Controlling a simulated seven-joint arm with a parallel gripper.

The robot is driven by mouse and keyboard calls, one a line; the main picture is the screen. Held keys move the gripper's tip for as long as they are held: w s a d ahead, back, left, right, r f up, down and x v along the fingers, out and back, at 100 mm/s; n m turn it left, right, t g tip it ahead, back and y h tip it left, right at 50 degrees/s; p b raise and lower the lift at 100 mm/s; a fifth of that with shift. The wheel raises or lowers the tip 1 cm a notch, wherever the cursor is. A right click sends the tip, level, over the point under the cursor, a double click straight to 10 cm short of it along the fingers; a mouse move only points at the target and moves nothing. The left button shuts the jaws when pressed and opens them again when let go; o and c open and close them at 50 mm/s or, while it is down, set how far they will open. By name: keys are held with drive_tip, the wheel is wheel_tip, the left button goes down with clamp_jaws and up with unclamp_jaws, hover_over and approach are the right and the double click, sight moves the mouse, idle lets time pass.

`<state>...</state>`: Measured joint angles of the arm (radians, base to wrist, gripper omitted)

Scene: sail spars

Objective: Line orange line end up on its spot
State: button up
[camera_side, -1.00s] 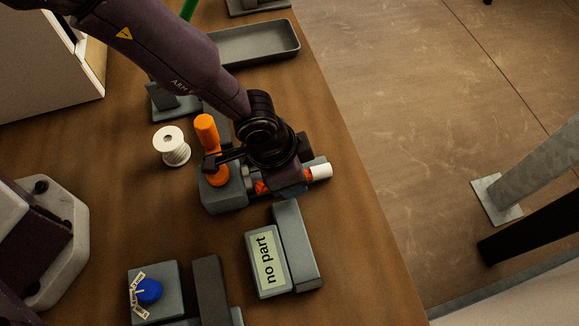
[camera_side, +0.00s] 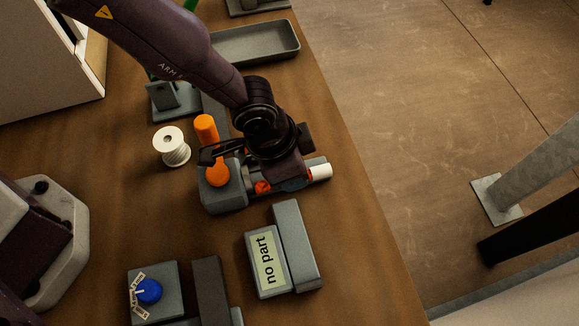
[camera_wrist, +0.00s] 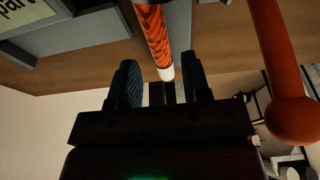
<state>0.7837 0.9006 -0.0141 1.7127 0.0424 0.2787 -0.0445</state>
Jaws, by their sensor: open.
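The orange line, dark-patterned with a white end, shows in the wrist view (camera_wrist: 158,38). Its white end lies between my gripper's two fingers, which stand apart on either side. My gripper (camera_wrist: 162,85) is open. In the side view only small bits of the orange line (camera_side: 263,187) show, in a grey block fixture (camera_side: 225,197) under my gripper. My fingertips are hidden there by the wrist. A white cylinder (camera_side: 320,171) sticks out at the fixture's right end. The marked spot cannot be made out.
An orange lever (camera_side: 207,130) stands upright on the fixture, close to my gripper. A white spool (camera_side: 171,146) is to its left. A "no part" display (camera_side: 267,262) and a blue knob (camera_side: 149,291) are nearer the camera. A grey tray (camera_side: 255,43) lies behind.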

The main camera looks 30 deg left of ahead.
drive_tip(key=shift+r, duration=2.4)
drive_tip(key=shift+n+t, duration=0.4)
drive_tip(key=shift+n, duration=0.4)
drive_tip(key=w+a+r, duration=0.1)
drive_tip(key=a+r, duration=0.1)
drive_tip(key=r, duration=0.1)
drive_tip(key=a+r, duration=0.2)
drive_tip(key=r, duration=0.1)
drive_tip(key=w+a+r, duration=0.1)
drive_tip(key=a+r, duration=0.2)
drive_tip(key=shift+w, duration=0.35)
drive_tip(key=s+a+r+n+t, duration=0.1)
drive_tip(key=a+r+n, duration=0.2)
drive_tip(key=a+r, duration=0.75)
drive_tip(key=s+a+r+n+t+y, duration=0.1)
drive_tip(key=s+a+r+n, duration=0.1)
drive_tip(key=s+a, duration=0.5)
drive_tip(key=s+a+r+n+y, duration=0.1)
drive_tip(key=s+a+r, duration=0.3)
drive_tip(key=s+a, duration=0.4)
drive_tip(key=shift+a+r+n+t, duration=0.15)
drive_tip(key=shift+a+n+t, duration=0.3)
drive_tip(key=shift+n, duration=0.25)
